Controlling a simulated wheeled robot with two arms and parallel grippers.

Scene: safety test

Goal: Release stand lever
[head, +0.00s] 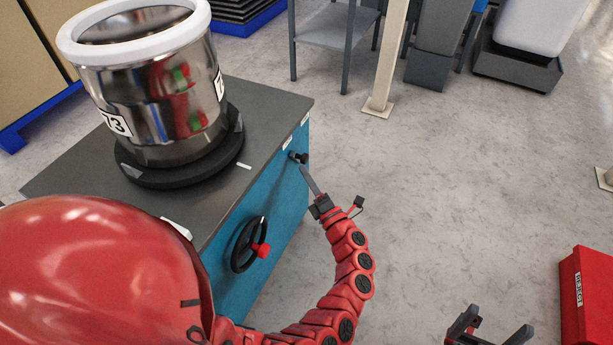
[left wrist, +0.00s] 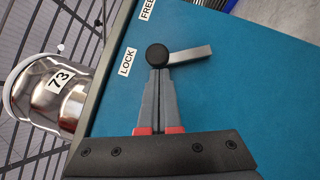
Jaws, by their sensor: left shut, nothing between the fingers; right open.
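The stand lever has a round black knob (left wrist: 157,55) and a grey bar (left wrist: 192,55) pointing right in the left wrist view, on the blue side panel (left wrist: 235,85). The LOCK label (left wrist: 127,62) is left of the knob; the FREE label (left wrist: 147,9) is further up. In the head view, the lever (head: 297,157) sits near the stand's top corner. My left gripper (head: 304,169) is shut and empty, and it also shows in the left wrist view (left wrist: 157,73). Its tips are at the knob's lower edge; contact is unclear. My right gripper (head: 490,325) is open and empty at the bottom.
A shiny metal drum (head: 155,95) with a white rim and the number 73 stands on a black round base on the grey stand top (head: 270,105). A black handwheel (head: 243,247) with a red knob is on the blue side. A red REJECT bin (head: 590,300) is at right. Floor between is clear.

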